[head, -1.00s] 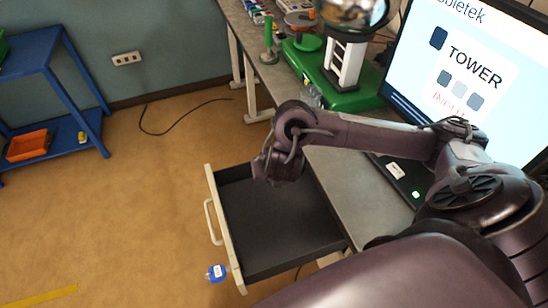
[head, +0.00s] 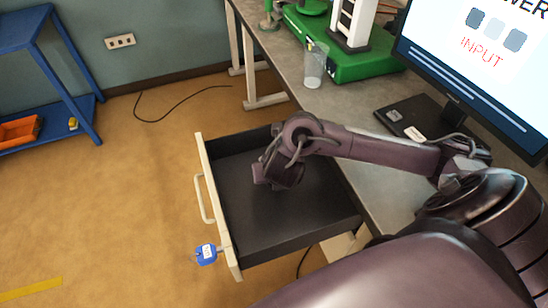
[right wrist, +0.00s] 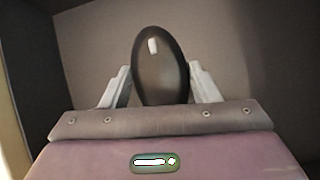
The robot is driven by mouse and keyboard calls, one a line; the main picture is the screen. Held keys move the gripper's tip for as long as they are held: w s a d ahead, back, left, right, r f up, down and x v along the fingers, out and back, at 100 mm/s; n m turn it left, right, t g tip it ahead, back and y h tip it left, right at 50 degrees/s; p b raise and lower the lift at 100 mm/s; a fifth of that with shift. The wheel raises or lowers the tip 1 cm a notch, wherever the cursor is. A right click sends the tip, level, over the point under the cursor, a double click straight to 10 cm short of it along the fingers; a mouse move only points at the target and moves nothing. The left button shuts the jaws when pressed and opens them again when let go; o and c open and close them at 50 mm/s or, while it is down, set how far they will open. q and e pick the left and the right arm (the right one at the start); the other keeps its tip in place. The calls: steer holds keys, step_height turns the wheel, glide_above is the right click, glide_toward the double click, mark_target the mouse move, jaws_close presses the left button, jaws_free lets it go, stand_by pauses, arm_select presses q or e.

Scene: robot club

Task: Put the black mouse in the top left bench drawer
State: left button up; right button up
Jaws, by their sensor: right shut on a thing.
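The bench drawer (head: 320,212) is pulled open below the bench top, with a pale front, a handle and a dark interior that looks empty in the head view. My right gripper (head: 272,178) is over the drawer's far part, pointing down; its fingers are hard to make out there. In the right wrist view my right gripper (right wrist: 160,90) is shut on the black mouse (right wrist: 158,68), a dark oval with a small pale wheel, between its two light fingers. Dark drawer surfaces lie around it. The mouse is hidden in the head view. My left gripper is not in view.
The grey bench top (head: 300,105) holds a clear cup (head: 315,68), a green machine base (head: 350,62) and a monitor (head: 490,75). A blue shelf (head: 45,135) stands left. The floor between is mostly clear.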

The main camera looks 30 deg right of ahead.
step_height(320, 180, down, 4)
steer(key=shift+r+b, duration=0.1)
steer(key=shift+b, duration=0.95)
steer(key=o, duration=1)
steer(key=p+v, duration=1)
steer(key=v, duration=0.2)
steer(key=shift+s, duration=0.1)
